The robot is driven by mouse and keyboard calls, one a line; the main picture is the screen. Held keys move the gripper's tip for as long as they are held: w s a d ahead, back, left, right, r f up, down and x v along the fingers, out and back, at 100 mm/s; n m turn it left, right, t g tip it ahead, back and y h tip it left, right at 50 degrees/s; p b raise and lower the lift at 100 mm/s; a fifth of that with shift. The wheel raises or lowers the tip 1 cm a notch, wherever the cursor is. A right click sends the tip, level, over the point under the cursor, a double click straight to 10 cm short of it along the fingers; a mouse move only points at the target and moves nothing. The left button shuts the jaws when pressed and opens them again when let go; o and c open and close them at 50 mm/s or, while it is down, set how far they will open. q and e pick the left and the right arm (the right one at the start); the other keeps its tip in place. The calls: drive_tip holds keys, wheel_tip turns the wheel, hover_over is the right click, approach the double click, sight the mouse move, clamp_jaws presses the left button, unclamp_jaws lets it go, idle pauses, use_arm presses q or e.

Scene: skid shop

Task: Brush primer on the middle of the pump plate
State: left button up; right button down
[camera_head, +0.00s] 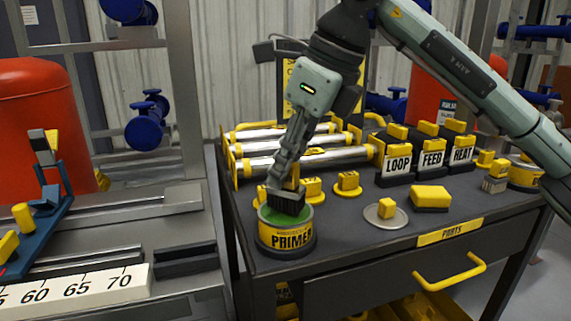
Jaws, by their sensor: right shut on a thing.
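My right gripper (289,174) points down over the primer can and is shut on the handle of a brush. The brush head (287,203) is a dark block of bristles, at the mouth of the can; its lower end is over or in the green primer, and I cannot tell how deep. The primer can (286,239) is yellow with a black base and stands at the front left corner of the cart top. My left gripper is out of view. I cannot make out the pump plate for certain.
The dark cart (350,255) also holds silver tubes (300,150), LOOP, FEED and HEAT blocks (432,158), a round lid (385,216) and a yellow block (430,197). A grey bench with a ruler (80,293) and blue frame (45,220) stands at left.

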drive_tip(key=shift+f+b, duration=0.35)
drive_tip(key=shift+f, duration=0.05)
idle(1.3)
drive_tip(key=shift+r+p, duration=2.35)
drive_tip(key=shift+r, duration=1.2)
